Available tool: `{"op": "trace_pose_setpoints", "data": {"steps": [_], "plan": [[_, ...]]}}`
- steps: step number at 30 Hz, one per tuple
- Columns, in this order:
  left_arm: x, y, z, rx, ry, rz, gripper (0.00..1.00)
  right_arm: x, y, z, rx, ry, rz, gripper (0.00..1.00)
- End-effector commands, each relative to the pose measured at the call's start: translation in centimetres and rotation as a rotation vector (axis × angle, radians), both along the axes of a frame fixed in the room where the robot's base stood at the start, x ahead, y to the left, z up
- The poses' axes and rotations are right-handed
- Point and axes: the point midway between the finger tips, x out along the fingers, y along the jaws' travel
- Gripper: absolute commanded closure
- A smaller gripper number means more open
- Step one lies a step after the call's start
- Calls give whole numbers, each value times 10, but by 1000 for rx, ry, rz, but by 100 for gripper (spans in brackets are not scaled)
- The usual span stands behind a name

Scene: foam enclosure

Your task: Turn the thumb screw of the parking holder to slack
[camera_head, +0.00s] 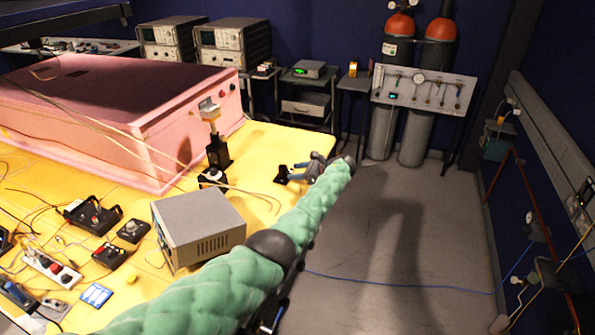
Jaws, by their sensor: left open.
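A black upright post (217,152) stands on the yellow table in front of the pink foam box and carries a small metal and tan piece (209,110) at its top. I take it for the parking holder, but cannot be sure. Its thumb screw is too small to make out. My left gripper (291,173) is open at the table's right side, to the right of the post and apart from it, with its fingers pointing left. A small black block (282,174) is at its fingertips; I cannot tell whether they touch. My right gripper is out of view.
A grey instrument box (198,225) stands on the table between my left arm and the post. Thin cables cross the yellow table (262,143). The pink foam box (170,140) borders the post's left side.

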Motion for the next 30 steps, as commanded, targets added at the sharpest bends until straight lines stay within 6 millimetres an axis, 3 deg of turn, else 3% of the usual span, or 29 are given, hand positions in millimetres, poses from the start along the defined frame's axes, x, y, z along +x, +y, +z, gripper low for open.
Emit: {"op": "trace_pose_setpoints", "data": {"steps": [5, 9, 12, 20, 30], "plan": [[0, 0, 0, 0, 0, 0, 57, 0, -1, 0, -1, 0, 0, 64], [0, 0, 0, 0, 0, 0, 84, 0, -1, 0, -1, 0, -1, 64], [0, 0, 0, 0, 0, 0, 99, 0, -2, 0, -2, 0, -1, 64], [0, 0, 1, -6, -22, 0, 99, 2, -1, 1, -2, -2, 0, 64], [-2, 2, 0, -64, -205, 0, 99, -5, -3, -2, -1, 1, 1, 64]]}}
